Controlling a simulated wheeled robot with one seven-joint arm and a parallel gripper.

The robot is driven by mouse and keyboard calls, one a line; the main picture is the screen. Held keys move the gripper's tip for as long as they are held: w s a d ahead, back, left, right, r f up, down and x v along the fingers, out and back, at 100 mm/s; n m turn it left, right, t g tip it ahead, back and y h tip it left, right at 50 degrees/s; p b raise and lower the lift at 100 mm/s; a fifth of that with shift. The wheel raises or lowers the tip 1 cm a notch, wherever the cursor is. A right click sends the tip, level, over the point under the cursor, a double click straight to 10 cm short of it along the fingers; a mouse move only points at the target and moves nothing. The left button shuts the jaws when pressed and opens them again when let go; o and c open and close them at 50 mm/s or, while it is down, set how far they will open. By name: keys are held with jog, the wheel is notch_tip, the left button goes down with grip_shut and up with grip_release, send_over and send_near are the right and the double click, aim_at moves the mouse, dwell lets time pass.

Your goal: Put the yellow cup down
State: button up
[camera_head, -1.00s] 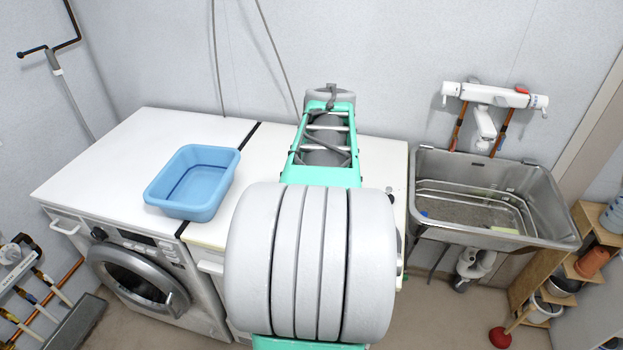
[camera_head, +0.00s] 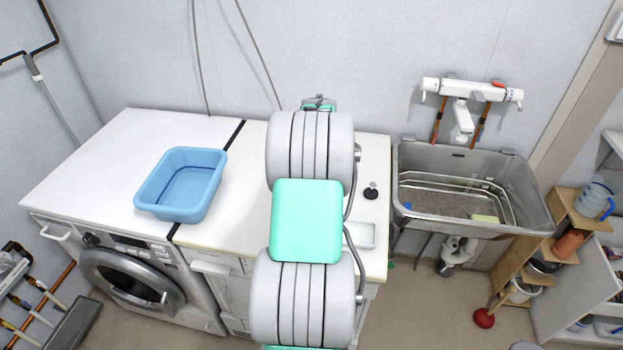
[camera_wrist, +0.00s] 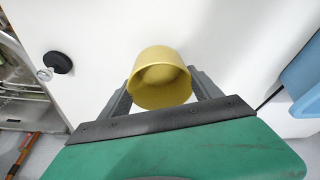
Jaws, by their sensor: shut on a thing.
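The yellow cup (camera_wrist: 158,78) shows in the wrist view, between the two grey fingers of my gripper (camera_wrist: 165,84). The fingers are shut on its sides. The white worktop (camera_wrist: 225,30) lies behind the cup, and I cannot tell whether the cup touches it. In the head view my own arm links cover the cup and gripper. The white worktop (camera_head: 245,220) shows on both sides of my arm there.
A blue basin (camera_head: 182,183) stands left of my arm on the worktop. A black round knob (camera_head: 371,192) and a shallow tray (camera_head: 360,235) lie to the right. The metal sink (camera_head: 470,190) is beyond the right edge. The front left worktop is clear.

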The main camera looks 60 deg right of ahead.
jog(key=shift+w+d+f, duration=0.15)
jog(key=shift+d+f, duration=0.05)
jog(key=shift+f, duration=1.9)
jog(key=o, duration=1.5)
jog(key=shift+r, duration=0.1)
